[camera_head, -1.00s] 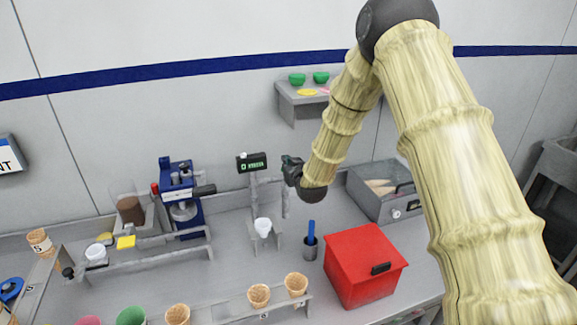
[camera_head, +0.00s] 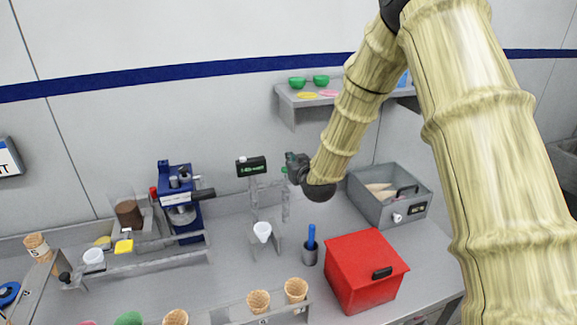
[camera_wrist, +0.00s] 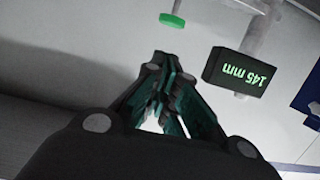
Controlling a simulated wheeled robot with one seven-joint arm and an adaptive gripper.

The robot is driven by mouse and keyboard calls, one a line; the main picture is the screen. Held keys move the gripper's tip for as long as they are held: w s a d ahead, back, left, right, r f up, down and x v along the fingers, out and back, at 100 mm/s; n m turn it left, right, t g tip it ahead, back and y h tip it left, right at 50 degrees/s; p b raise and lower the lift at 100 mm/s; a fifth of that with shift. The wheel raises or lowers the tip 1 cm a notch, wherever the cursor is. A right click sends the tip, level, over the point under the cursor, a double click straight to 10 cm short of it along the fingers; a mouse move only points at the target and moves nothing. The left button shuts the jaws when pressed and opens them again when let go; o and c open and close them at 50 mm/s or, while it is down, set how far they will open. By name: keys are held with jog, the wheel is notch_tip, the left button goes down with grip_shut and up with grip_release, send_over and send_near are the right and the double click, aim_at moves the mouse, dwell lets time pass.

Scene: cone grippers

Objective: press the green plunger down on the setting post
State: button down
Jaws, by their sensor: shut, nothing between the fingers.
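The green plunger (camera_wrist: 172,20) is a small flat disc at the top of the wrist view. In the head view only a small bit of green (camera_head: 284,170) shows beside the fingertips. The setting post (camera_head: 255,200) is a pale upright with a black display (camera_head: 251,167). In the wrist view the display (camera_wrist: 240,72) reads 145 mm, upside down. My gripper (camera_head: 290,159) is shut and empty, high up beside the plunger. In the wrist view its fingertips (camera_wrist: 160,62) are together, apart from the disc in the picture. A white cone-shaped cup (camera_head: 262,231) sits low in front of the post.
A red box (camera_head: 362,265) and a grey cup with a blue handle (camera_head: 310,252) stand at front right. A grey bin (camera_head: 390,205) is behind them. A blue machine (camera_head: 180,205) stands left. A wall shelf (camera_head: 300,99) is above. Wafer cones (camera_head: 258,300) line the front.

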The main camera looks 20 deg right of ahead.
jog(key=shift+b+v, duration=1)
jog(key=shift+v, duration=1.9)
jog(key=shift+r, duration=0.15)
